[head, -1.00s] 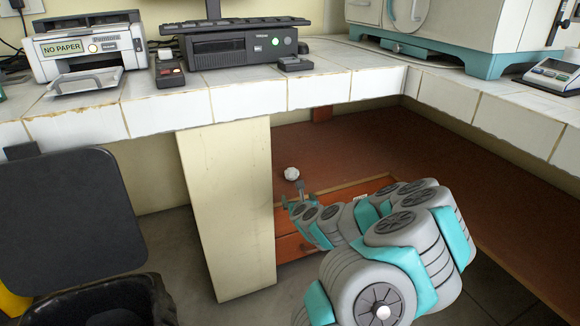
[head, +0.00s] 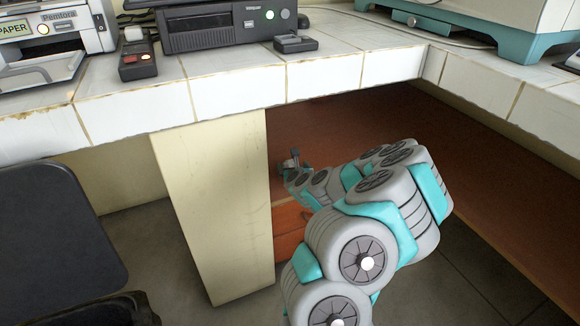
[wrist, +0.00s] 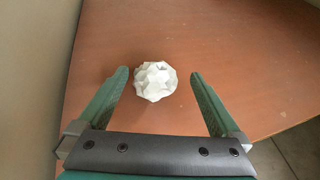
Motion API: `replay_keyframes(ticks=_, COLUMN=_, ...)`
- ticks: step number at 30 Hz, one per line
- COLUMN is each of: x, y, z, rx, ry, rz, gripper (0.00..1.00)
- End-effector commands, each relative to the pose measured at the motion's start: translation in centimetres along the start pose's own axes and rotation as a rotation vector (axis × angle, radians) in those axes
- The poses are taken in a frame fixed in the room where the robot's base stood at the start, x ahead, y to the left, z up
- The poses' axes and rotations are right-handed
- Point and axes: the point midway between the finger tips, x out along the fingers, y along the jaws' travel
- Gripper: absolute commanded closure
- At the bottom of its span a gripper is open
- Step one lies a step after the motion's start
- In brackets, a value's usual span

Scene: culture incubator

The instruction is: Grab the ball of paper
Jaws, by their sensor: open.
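The ball of paper (wrist: 155,81) is white and crumpled. In the wrist view it lies on the brown wooden surface, close to the fingertips and in the gap between the two fingers, nearer the left one. My gripper (wrist: 158,78) is open and empty, with a finger on each side of the ball. I cannot tell whether either finger touches it. In the head view my gripper (head: 291,160) shows small under the counter, over the brown surface, and the ball is hidden there.
The tiled counter (head: 240,92) overhangs the brown lower surface (head: 320,125). A cream support panel (head: 215,205) stands just left of my gripper. A dark chair (head: 60,235) is at the far left. In the wrist view a pale wall (wrist: 38,60) runs along the left.

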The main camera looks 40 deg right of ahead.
Motion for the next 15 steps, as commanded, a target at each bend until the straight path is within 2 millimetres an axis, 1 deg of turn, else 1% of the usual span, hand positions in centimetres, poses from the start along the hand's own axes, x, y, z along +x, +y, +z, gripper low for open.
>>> replay_keyframes(ticks=5, x=1.2, y=0.1, z=-0.1, rx=-0.002, ry=0.000, rz=0.000, gripper=0.00)
replay_keyframes(ticks=11, x=3.5, y=0.8, z=-0.4, rx=-0.006, ry=0.000, rz=0.001, gripper=0.00)
replay_keyframes(ticks=15, x=5.0, y=0.6, z=-0.5, rx=-0.004, ry=-0.001, rz=-0.002, gripper=0.00)
